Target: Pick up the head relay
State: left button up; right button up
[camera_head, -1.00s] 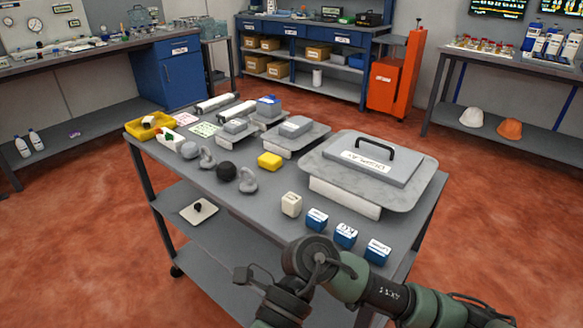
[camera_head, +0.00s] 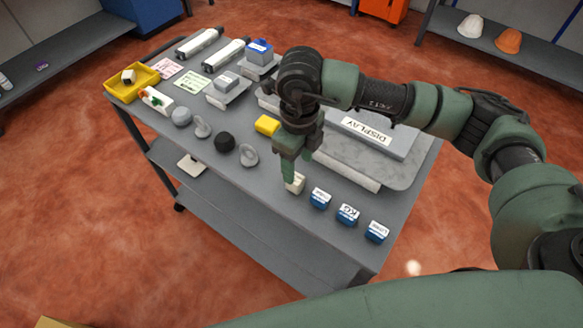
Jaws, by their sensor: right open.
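Several small blocks stand along the cart's near right edge: a cream block (camera_head: 297,184) and three blue blocks with white labels, the left one (camera_head: 320,199), the middle one (camera_head: 347,215) and the right one (camera_head: 376,231). The small labels are too blurred to tell which is the head relay. My right gripper (camera_head: 290,172) points down at the cream block, open, its green fingers covering part of it. I cannot tell whether they touch it. My left gripper is out of view.
The grey cart top (camera_head: 215,174) also holds a large display panel (camera_head: 375,137), a yellow block (camera_head: 267,124), a dark knob (camera_head: 225,141), grey rings and a yellow tray (camera_head: 116,87). My right forearm passes over the display panel.

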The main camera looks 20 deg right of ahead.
aim_at(296, 178)
jog(key=shift+s+a+f+p, duration=0.15)
jog(key=shift+s+f+p, duration=0.35)
jog(key=shift+s+f, duration=0.2)
jog(key=f, duration=0.2)
jog(key=w+f+p, duration=0.1)
jog(key=f, duration=0.1)
jog(key=shift+a, duration=0.2)
jog(key=shift+f, duration=0.35)
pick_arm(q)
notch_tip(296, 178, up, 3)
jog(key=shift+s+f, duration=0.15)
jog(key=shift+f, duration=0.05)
pick_arm(e)
jog(key=shift+s, duration=0.2)
jog(key=shift+w, duration=0.15)
grip_shut()
